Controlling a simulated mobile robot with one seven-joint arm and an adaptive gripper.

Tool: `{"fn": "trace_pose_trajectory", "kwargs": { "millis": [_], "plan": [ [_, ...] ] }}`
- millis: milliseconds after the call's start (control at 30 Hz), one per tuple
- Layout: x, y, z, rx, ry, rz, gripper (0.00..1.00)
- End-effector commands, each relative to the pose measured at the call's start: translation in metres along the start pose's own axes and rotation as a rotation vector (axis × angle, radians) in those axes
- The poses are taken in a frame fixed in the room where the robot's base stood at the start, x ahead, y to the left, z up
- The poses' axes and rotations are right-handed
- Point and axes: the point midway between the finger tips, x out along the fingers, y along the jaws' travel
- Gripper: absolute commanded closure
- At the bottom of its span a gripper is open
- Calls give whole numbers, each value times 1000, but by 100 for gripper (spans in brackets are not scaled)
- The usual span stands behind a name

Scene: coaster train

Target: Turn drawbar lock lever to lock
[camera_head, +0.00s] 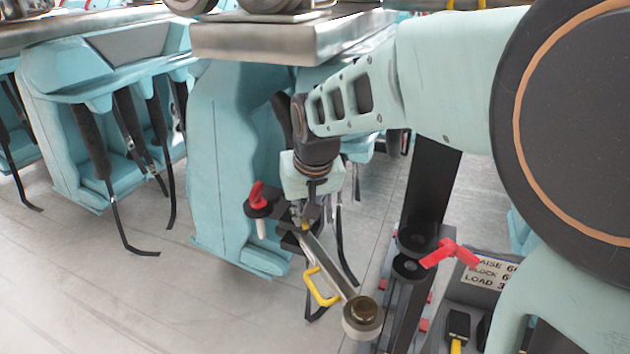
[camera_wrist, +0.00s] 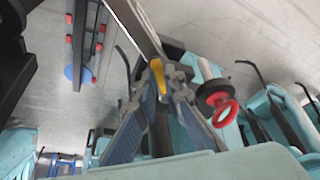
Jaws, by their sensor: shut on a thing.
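The metal drawbar (camera_head: 335,272) slants from my gripper down to a round end (camera_head: 362,316); it also shows in the wrist view (camera_wrist: 138,25). A yellow lever (camera_wrist: 160,125) at the drawbar's upper end appears to be the lock lever. My gripper (camera_head: 302,217) is shut on it, and the blue-grey fingers (camera_wrist: 160,82) stand on both sides of it in the wrist view. In the head view the gripper hides most of this lever. A yellow loop handle (camera_head: 322,288) sits on the drawbar's side, apart from the gripper.
A pin with a red ring (camera_head: 257,196) is close left of my gripper; it also shows in the wrist view (camera_wrist: 222,108). Teal seats (camera_head: 225,165) stand behind. Floor at lower left is clear.

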Motion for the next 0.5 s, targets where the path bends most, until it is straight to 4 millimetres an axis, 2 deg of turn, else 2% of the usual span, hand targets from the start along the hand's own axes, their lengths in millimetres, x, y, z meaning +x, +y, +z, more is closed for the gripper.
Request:
{"fn": "trace_pose_trajectory", "kwargs": {
  "millis": [500],
  "plan": [
    [4,-24,-5,373,2,152,100]
  ]
}}
